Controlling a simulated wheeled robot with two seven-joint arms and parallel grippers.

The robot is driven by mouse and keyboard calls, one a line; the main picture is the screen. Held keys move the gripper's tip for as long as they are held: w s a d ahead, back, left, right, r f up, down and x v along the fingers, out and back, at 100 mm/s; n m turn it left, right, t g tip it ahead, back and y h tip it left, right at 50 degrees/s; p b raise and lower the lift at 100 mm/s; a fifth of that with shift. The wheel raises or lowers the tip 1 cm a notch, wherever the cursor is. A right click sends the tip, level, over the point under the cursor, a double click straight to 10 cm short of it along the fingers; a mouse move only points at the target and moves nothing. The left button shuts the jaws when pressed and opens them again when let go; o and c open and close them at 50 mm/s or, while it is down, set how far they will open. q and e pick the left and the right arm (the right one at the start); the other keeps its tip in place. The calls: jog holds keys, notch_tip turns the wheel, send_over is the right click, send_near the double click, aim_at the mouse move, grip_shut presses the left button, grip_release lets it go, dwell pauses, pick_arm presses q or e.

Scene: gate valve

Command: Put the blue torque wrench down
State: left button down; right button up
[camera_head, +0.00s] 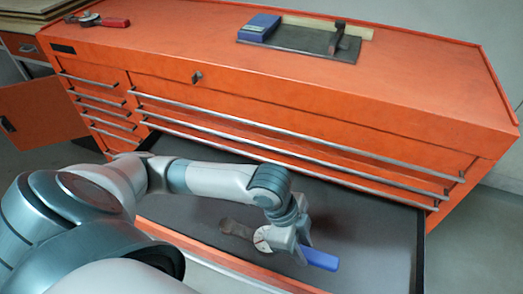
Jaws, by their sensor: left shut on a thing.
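The blue torque wrench (320,259) is inside the open drawer (375,215) of the orange tool chest, low over or on the dark drawer floor; I cannot tell which. Its blue handle points to the lower right, and a round white dial and dull metal head show on the left. My left gripper (283,243) is shut on the wrench between the dial and the blue handle, hiding part of it. My right gripper is not in view.
The orange chest top (190,50) holds a red-handled tool (103,21) at the far left and a blue-and-grey item (300,38) at the back. Closed drawers with long metal handles are above the open drawer. Drawer floor to the right is clear. An orange door (45,118) stands open at left.

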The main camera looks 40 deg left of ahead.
pick_arm(q)
jog(key=shift+w, duration=0.1)
dwell(0.4)
jog(key=w+f, duration=0.2)
jog(key=w, duration=0.1)
jog(key=w+a+f, duration=0.1)
jog(key=w+f, duration=0.1)
jog(key=w, duration=0.2)
jog(key=w+f, duration=0.2)
jog(key=w, duration=0.1)
jog(key=shift+w+a+f+b, duration=0.1)
jog(key=shift+w+a+b, duration=0.15)
jog(key=shift+b, duration=0.15)
jog(key=shift+w+f, duration=0.3)
jog(key=shift+w, duration=0.2)
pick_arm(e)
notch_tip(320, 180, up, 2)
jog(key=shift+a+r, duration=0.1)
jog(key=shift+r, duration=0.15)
pick_arm(q)
jog(key=shift+f, duration=0.1)
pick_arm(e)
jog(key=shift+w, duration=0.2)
